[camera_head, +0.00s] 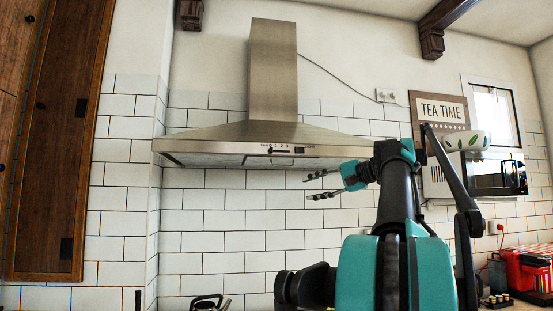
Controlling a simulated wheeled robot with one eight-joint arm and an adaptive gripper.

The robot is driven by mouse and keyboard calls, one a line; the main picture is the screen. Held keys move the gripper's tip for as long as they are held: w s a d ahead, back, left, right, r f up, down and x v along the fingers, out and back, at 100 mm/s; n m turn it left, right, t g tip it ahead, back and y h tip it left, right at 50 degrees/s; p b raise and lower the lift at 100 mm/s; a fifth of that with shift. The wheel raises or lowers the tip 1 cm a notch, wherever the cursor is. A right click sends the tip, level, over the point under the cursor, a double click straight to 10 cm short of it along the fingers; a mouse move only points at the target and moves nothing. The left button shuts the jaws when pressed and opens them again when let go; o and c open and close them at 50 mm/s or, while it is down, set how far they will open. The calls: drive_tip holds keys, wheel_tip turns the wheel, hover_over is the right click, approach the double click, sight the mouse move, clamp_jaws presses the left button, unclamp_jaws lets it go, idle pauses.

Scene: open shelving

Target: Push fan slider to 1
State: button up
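The steel range hood (276,70) hangs on the tiled wall at picture centre. Its front edge carries a small control panel (283,150) with a row of marks and a dark slider (270,151) near its left part. The slider is too small to tell which mark it stands at. My gripper (309,188) is below and to the right of the panel, in front of the wall. Its two dark fingers point left and are spread apart, with nothing between them. It is apart from the hood.
A TEA TIME sign (440,109) hangs on the wall to the right, partly behind my arm. A wooden door (55,150) stands at the left. Red containers (527,272) are at the lower right, and a kettle-like object (207,302) is at the bottom. The air left of my gripper is clear.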

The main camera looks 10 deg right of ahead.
drive_tip(key=s+d+r+t+y, duration=0.1)
drive_tip(key=s+d+r+t, duration=0.15)
drive_tip(key=r, duration=1.05)
approach(273, 150)
drive_tip(key=shift+m, duration=0.4)
drive_tip(key=x, duration=0.8)
drive_tip(key=shift+w+a, duration=0.1)
drive_tip(key=shift+a, duration=0.05)
drive_tip(key=shift+c, duration=0.3)
clamp_jaws()
